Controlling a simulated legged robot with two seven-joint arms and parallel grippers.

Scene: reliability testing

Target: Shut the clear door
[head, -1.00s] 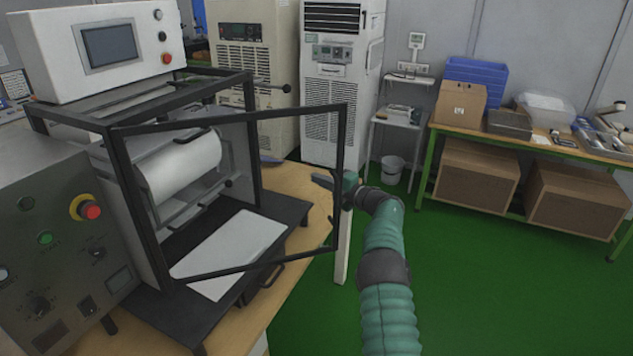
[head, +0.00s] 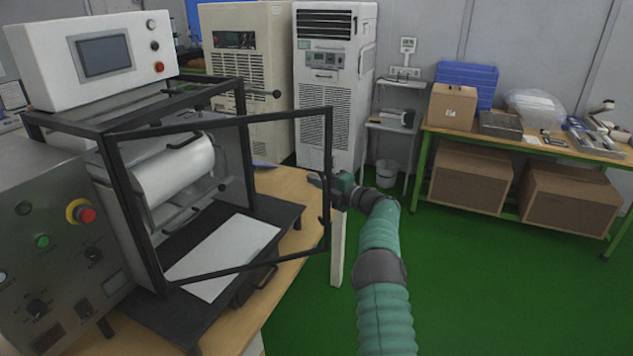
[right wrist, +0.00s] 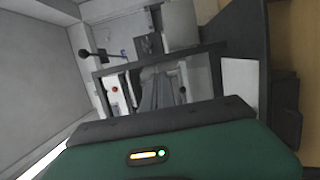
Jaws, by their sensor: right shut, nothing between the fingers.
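The clear door (head: 225,122), a see-through pane in a black frame, stands open on the front of the black-framed machine (head: 60,122). It is joined at its left side and its free edge points right. My right gripper (head: 316,181) is shut and empty at that free edge, beside a dark handle (head: 323,210); I cannot tell whether it touches. My left gripper is not in view.
Inside the machine are a white roller (head: 180,170) and a white sheet (head: 222,258) on a black base. A control box with a red button (head: 87,215) stands at the left. A wooden bench (head: 560,150) with boxes is at the right. Green floor is free between.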

